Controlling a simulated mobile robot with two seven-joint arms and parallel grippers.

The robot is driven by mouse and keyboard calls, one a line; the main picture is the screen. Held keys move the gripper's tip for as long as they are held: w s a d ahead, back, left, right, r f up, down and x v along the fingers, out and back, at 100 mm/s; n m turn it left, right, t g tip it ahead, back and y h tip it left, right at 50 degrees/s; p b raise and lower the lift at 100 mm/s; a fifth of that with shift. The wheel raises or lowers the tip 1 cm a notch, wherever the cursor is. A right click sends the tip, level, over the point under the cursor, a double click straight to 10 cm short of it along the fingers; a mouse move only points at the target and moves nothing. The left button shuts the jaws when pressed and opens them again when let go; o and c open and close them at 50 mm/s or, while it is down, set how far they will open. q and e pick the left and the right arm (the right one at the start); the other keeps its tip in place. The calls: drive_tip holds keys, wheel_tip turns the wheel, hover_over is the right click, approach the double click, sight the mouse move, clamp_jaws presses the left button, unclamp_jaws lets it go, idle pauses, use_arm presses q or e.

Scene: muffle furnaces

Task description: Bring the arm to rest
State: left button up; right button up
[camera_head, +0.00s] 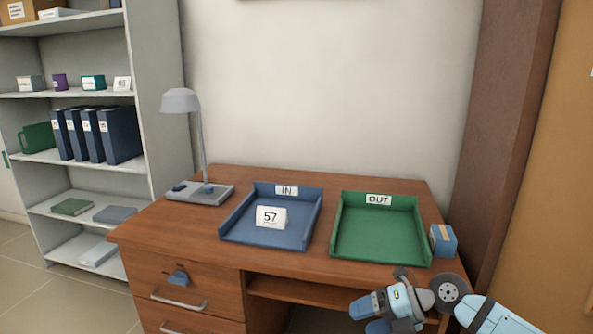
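My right arm comes in from the lower right, in front of the wooden desk (378,281). Its light blue and grey end (385,308) is low, by the desk's front edge, below the green OUT tray. The fingertips cannot be made out clearly, so whether this gripper is open or shut does not show. No object is visible in it. My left gripper is out of view.
On the desk are a grey lamp (181,101), a blue IN tray (314,213) holding a white card marked 57 (270,217), a green OUT tray (380,238) that is empty, and a small blue box (442,240). A drawer has a blue key-like knob (178,277). Shelves (160,100) stand left.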

drive_tip(key=s+a+r+m+t+y, duration=0.4)
drive_tip(key=s+a+m+t+y, duration=0.2)
drive_tip(key=s+a+m+y, duration=0.4)
drive_tip(key=s+d+f+m+t+h, duration=0.5)
drive_tip(key=m+h, duration=0.3)
drive_tip(key=m, duration=0.4)
drive_tip(key=s+d+f+m+t+h, duration=0.3)
drive_tip(key=s+d+m+h, duration=0.3)
drive_tip(key=m, duration=0.5)
use_arm(q)
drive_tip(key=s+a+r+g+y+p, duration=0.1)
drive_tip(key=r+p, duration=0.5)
drive_tip(key=p, duration=1)
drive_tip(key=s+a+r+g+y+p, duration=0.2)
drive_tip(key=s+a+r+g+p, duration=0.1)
drive_tip(key=p, duration=1.4)
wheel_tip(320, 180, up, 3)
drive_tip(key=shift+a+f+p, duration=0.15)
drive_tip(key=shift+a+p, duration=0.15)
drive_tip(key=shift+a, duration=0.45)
use_arm(e)
drive_tip(key=s+d+r+g+h, duration=0.2)
drive_tip(key=r, duration=0.3)
drive_tip(key=s+d+r+g+h, duration=0.2)
drive_tip(key=r, duration=0.4)
drive_tip(key=shift+s+r+g+h, duration=0.15)
drive_tip(key=shift+s+g+h, duration=0.1)
drive_tip(key=shift+g+h, duration=0.05)
drive_tip(key=shift+d, duration=0.1)
